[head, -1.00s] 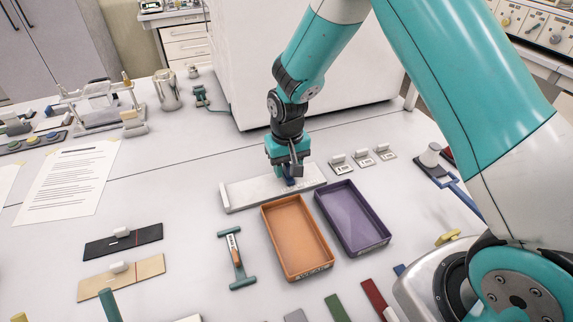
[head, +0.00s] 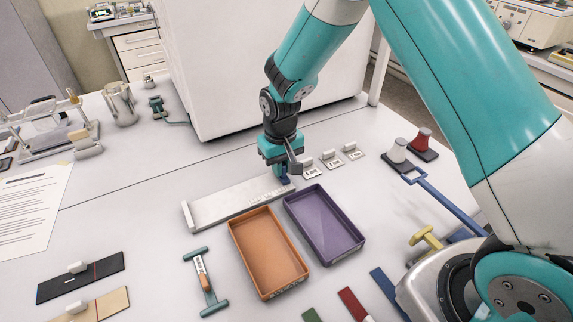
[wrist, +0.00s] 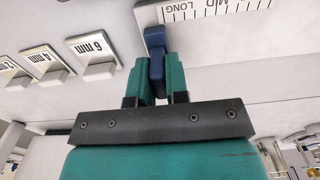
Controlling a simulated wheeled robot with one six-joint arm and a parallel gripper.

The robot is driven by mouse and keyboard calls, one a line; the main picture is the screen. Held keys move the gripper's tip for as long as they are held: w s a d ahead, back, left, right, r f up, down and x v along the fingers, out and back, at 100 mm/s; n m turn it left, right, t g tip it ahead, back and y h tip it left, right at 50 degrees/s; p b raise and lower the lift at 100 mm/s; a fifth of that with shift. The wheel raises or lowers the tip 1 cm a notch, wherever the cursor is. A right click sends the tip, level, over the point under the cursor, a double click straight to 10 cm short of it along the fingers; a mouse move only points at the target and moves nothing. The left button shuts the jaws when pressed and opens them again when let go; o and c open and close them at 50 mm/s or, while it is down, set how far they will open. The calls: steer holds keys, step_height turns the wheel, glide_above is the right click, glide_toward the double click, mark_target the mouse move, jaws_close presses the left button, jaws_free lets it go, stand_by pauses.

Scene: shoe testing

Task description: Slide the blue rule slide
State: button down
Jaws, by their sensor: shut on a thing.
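The metal rule (head: 225,206) lies flat on the table behind the trays. My gripper (head: 284,180) points down at the rule's right end. It is shut on the blue rule slide (wrist: 155,42), with one teal finger on each side. In the wrist view my gripper (wrist: 159,78) shows close up, and the rule (wrist: 240,20) carries tick marks and the words MID and LONG. The slide is beyond the word LONG, at the rule's end. In the head view my gripper mostly hides the slide (head: 285,180).
Small step blocks (head: 331,160) marked in mm stand close right of my gripper. An orange tray (head: 233,248) and a purple tray (head: 289,220) lie in front of the rule. A teal-handled tool (head: 208,288) lies at front left.

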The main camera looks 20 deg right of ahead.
steer(key=shift+w+d, duration=0.1)
steer(key=shift+d, duration=0.1)
steer(key=c, duration=1.1)
jaws_free()
steer(key=shift+d, duration=0.2)
steer(key=shift+a, duration=0.15)
steer(key=shift+r, duration=0.25)
step_height(320, 180, up, 17)
steer(key=shift+b, duration=1.2)
